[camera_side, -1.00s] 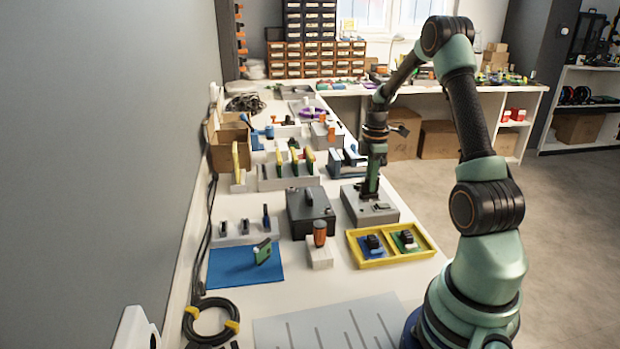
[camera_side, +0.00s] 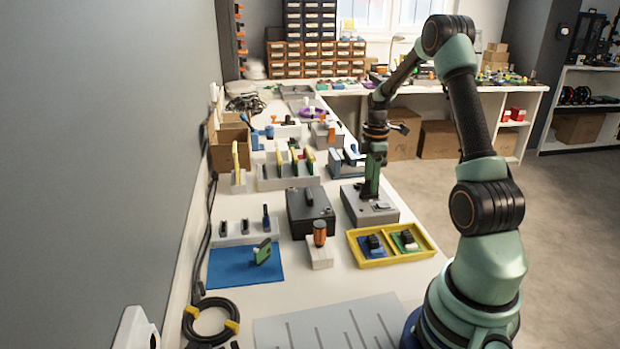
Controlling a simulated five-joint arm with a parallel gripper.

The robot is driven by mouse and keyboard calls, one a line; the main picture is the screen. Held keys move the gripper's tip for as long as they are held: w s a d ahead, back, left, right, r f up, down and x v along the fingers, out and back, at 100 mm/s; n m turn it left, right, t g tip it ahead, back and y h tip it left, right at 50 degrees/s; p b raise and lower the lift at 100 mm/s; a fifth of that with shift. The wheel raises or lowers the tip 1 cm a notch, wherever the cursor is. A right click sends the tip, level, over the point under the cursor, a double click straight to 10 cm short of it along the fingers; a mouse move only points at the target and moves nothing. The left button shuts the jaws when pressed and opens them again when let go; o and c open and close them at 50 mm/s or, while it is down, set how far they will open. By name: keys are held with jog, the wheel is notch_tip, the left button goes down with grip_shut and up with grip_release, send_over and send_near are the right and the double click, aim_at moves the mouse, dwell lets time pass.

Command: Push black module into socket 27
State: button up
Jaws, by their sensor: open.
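My gripper (camera_side: 370,188) points straight down over the grey box (camera_side: 357,216) on the right side of the bench. It is open, and its fingertips are at or just above the box top; I cannot tell if they touch it. A small dark piece (camera_side: 381,206) shows on the box top just right of the fingertips. It may be the black module, but it is too small to be sure. No socket number is readable, and the spot under the fingers is hidden.
A yellow tray (camera_side: 407,258) with two small boards stands in front of the grey box. A dark case (camera_side: 311,211) and an orange-handled tool in a white block (camera_side: 319,256) stand to the left. A blue mat (camera_side: 230,268) lies further left. Several holders crowd the bench behind.

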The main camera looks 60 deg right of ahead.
notch_tip(320, 180, up, 11)
jog(key=w+a+r+m+t+h, duration=0.1)
jog(key=a+r+m, duration=0.15)
jog(key=a, duration=0.55)
jog(key=w+a+r+m+t, duration=0.1)
jog(key=w+a+r, duration=0.1)
jog(key=a+r, duration=0.35)
jog(key=s+a+m+t, duration=0.1)
jog(key=s+a+m, duration=0.1)
jog(key=a, duration=0.7)
jog(key=s+a+f+m+t+y, duration=0.1)
jog(key=s+a+m+t, duration=0.1)
jog(key=a, duration=0.8)
jog(key=shift+s+f+m+t, duration=0.3)
jog(key=shift+s+m, duration=0.45)
jog(key=shift+s, duration=0.4)
